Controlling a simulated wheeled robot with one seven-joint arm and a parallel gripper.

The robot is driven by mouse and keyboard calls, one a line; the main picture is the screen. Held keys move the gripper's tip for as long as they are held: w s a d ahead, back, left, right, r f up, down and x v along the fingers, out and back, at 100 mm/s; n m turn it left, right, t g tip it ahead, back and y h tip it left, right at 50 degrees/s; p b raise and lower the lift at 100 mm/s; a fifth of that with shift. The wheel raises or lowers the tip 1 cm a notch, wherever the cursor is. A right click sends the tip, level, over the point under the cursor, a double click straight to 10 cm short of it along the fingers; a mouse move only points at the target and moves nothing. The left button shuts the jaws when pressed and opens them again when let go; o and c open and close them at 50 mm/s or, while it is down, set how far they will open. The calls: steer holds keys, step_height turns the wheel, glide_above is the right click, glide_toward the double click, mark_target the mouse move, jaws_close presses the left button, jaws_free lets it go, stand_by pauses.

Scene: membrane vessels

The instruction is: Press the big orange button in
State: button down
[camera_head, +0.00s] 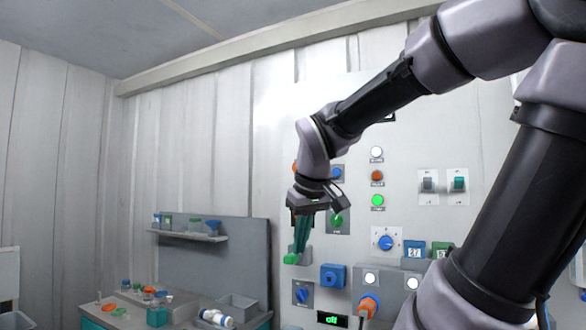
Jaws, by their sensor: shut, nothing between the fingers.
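An orange round button (295,168) is on the light wall panel, left of a blue button (337,173). My arm's wrist covers most of it, so only its left edge shows. My gripper (299,244) points down in front of the panel, below the orange button. Its fingers are shut with nothing between them. A bright green piece (291,259) shows at the fingertips; I cannot tell whether they touch it. A smaller orange-red lamp or button (377,176) sits farther right on the panel.
A green button (338,221) is right of the gripper. Blue knobs (386,242), switches (457,184) and a display reading "off" (332,319) share the panel. An orange-ended fitting (369,304) sticks out lower down. A shelf (190,236) and a cluttered bench are left.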

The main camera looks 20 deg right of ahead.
mark_target(294, 166)
steer(key=w+d+r+n+h, duration=0.4)
steer(key=w+n, duration=0.2)
steer(key=n, duration=0.1)
steer(key=w+d+r+n+h, duration=0.3)
steer(key=w+d+n+h, duration=0.1)
steer(key=w+n, duration=0.2)
steer(key=w+a+r+n+t+h, duration=0.2)
steer(key=w+r+n+h, duration=0.1)
steer(key=w+r+n, duration=0.2)
steer(key=w+a+r+n+t+h, duration=0.2)
steer(key=w+a+r+n+t, duration=0.1)
steer(key=w+r+n, duration=0.3)
steer(key=w+r, duration=0.1)
steer(key=w, duration=0.1)
steer(key=shift+w+h, duration=0.35)
steer(key=shift+h, duration=0.05)
steer(key=x, duration=1.4)
steer(key=shift+w+r, duration=0.1)
